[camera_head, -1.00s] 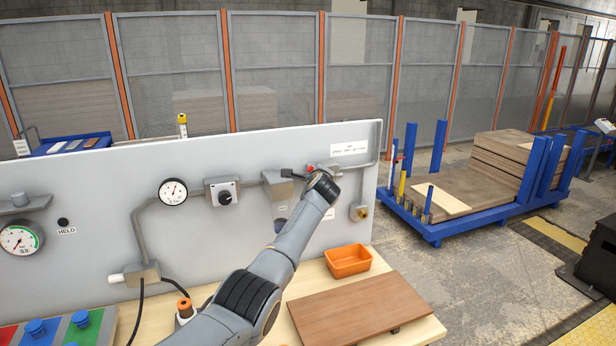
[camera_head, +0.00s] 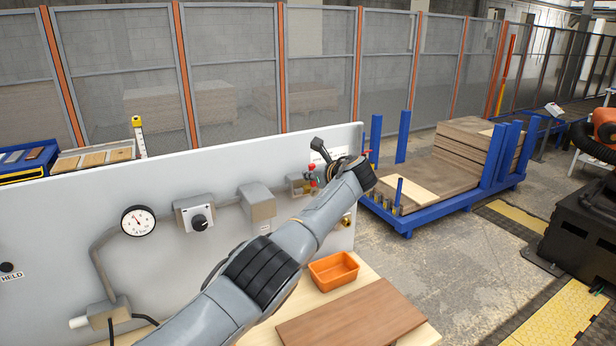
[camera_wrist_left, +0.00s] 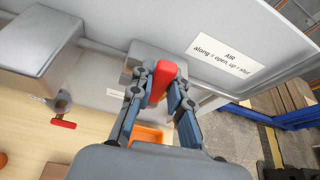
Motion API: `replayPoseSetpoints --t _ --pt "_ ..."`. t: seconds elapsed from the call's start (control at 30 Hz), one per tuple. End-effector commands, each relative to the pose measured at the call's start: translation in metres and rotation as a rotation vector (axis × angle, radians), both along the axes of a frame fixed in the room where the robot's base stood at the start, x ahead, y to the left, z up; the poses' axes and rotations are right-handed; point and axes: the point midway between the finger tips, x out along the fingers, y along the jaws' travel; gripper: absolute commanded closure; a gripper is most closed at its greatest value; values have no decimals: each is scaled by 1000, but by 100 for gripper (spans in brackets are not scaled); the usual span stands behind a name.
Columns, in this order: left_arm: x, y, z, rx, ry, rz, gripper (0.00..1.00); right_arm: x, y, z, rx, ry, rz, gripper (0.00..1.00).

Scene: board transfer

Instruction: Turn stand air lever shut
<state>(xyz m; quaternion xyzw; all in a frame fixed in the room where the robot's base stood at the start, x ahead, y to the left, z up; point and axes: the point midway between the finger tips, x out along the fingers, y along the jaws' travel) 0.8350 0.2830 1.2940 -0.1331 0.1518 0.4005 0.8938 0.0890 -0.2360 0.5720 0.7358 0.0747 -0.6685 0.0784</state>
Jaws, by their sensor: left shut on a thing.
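The red air lever (camera_wrist_left: 164,76) is between the fingers of my left gripper (camera_wrist_left: 160,84) in the left wrist view. The gripper is shut on it, in front of the grey stand panel (camera_wrist_left: 110,16). A white label (camera_wrist_left: 228,57) right of it reads AIR, along = open, up = shut. In the head view a red part (camera_head: 312,176) shows beside my left wrist on the panel's right side. My own arm hides most of the gripper there, and I cannot tell the lever's exact angle. My right gripper is not in view.
A grey box (camera_head: 257,204), a knob box (camera_head: 195,214) and a gauge (camera_head: 138,221) sit left on the panel. Another red handle (camera_wrist_left: 63,124) shows below the box in the wrist view. An orange bin (camera_head: 333,270) and a brown board (camera_head: 352,318) lie on the bench.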

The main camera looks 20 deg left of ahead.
Motion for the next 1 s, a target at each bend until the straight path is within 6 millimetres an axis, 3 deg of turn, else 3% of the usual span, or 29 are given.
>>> replayPoseSetpoints --t 0.27,0.7,1.0 --pt "-2 -1 -4 46 60 0 100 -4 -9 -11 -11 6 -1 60" --pt "-3 -2 -6 80 107 -1 100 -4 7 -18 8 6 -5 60" --pt "-3 -2 -7 82 112 0 100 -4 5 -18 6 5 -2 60"
